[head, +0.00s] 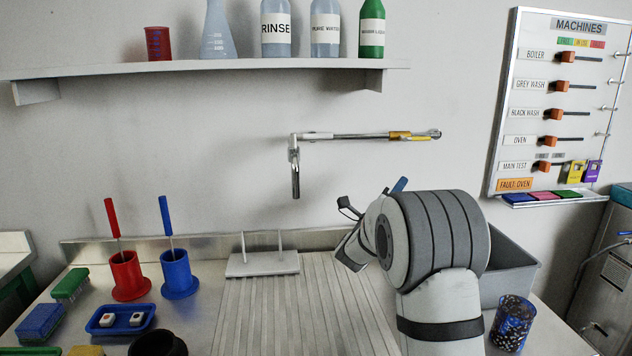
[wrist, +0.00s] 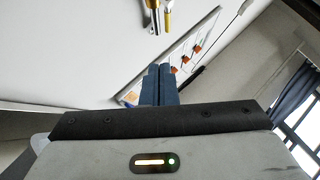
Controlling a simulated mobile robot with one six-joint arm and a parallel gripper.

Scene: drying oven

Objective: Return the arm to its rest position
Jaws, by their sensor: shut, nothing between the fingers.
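My arm rises from the lower right in the head view, its large grey joint in front of the counter. My gripper's tip shows only in part behind that joint in the head view. In the wrist view my gripper (wrist: 160,85) shows two blue fingers pressed together with nothing between them. The fingers point toward the wall, apart from any object. The rest of the gripper is hidden by my arm in the head view.
A wall tap (head: 295,165) with a long spout is above the ribbed drainboard (head: 290,315). A red holder (head: 127,275) and a blue holder (head: 178,273) stand left. A grey bin (head: 512,262) and a dark cup (head: 511,322) are right. A shelf (head: 200,68) holds bottles.

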